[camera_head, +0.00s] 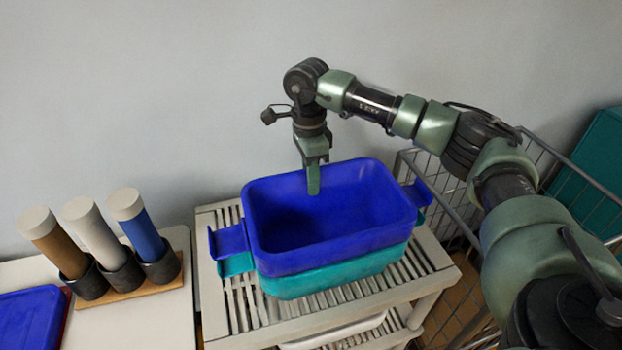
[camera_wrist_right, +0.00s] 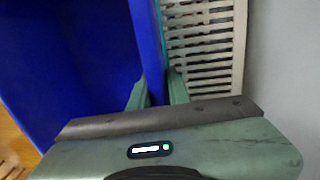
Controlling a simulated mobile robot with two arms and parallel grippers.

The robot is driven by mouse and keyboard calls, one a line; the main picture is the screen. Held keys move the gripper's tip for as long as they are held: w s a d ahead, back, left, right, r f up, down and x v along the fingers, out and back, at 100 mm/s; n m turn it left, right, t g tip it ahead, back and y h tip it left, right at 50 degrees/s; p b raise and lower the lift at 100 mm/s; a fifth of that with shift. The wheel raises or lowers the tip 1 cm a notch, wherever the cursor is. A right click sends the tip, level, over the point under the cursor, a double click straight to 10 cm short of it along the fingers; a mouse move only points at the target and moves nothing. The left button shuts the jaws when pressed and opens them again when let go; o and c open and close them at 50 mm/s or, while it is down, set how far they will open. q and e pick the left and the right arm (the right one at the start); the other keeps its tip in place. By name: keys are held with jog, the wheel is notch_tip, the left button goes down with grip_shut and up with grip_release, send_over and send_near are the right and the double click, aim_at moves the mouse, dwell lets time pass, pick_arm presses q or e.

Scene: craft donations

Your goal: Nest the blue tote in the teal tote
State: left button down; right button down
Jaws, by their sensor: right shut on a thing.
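The blue tote (camera_head: 335,233) sits down inside the teal tote (camera_head: 335,276), upright and open, with only the teal lower wall and parts of its handles showing. The blue left handle (camera_head: 228,241) is just above the teal left handle (camera_head: 237,264). My right gripper (camera_head: 314,180) is at the far rim of the blue tote, with one finger inside it. In the right wrist view the fingers (camera_wrist_right: 158,95) are shut on the blue wall (camera_wrist_right: 148,45). Whether the blue tote rests on the teal tote's floor is hidden. My left gripper is not in view.
The totes stand on a slatted cart top (camera_head: 220,300) against a grey wall. At left, a white table holds a rack (camera_head: 130,286) with several capped tubes and a blue object (camera_head: 30,318). A wire cage (camera_head: 550,170) is at right, behind my right arm.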

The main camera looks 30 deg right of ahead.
jog(key=shift+f, duration=0.25)
dwell(0.6)
jog(key=c, duration=1.3)
grip_release()
jog(key=shift+o, duration=0.2)
